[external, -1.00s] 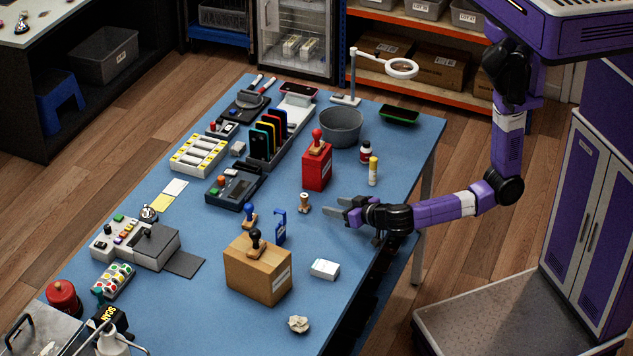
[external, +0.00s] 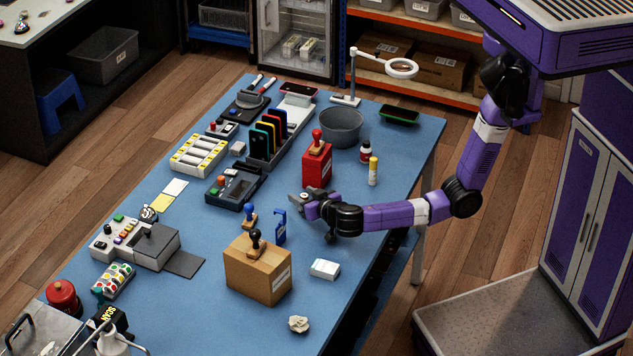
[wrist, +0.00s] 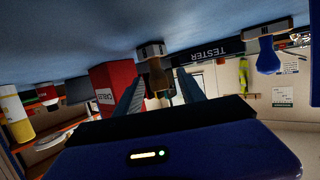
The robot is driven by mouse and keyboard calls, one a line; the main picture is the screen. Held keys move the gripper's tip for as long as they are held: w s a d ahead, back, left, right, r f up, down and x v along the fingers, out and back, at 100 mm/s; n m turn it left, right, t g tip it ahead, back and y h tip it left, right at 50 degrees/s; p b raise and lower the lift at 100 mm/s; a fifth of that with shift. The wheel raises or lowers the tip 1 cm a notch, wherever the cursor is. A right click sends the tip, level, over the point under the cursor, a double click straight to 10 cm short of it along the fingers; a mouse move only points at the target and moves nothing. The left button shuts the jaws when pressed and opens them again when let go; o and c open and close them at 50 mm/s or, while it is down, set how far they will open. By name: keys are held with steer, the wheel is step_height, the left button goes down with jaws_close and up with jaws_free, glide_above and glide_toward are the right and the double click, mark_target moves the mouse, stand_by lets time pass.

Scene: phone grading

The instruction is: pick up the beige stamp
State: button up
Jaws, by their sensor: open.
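The picture there is upside down. My gripper (wrist: 157,76) is open, with one dark finger on each side of the stamp's handle. I cannot tell whether either finger touches it. In the external view my gripper (external: 298,198) is low over the table at the stamp's place, and its fingers hide most of the stamp.
A red box (external: 317,168) with a red-knobbed stamp on top stands just behind my gripper. A blue stamp (external: 249,216) and a blue upright item (external: 280,228) are to the left and front. A cardboard box (external: 257,272) stands in front. A yellow-capped tube (external: 373,172) is at the right.

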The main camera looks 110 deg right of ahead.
steer(key=shift+x, duration=1.35)
jaws_close()
steer(key=shift+r, duration=0.1)
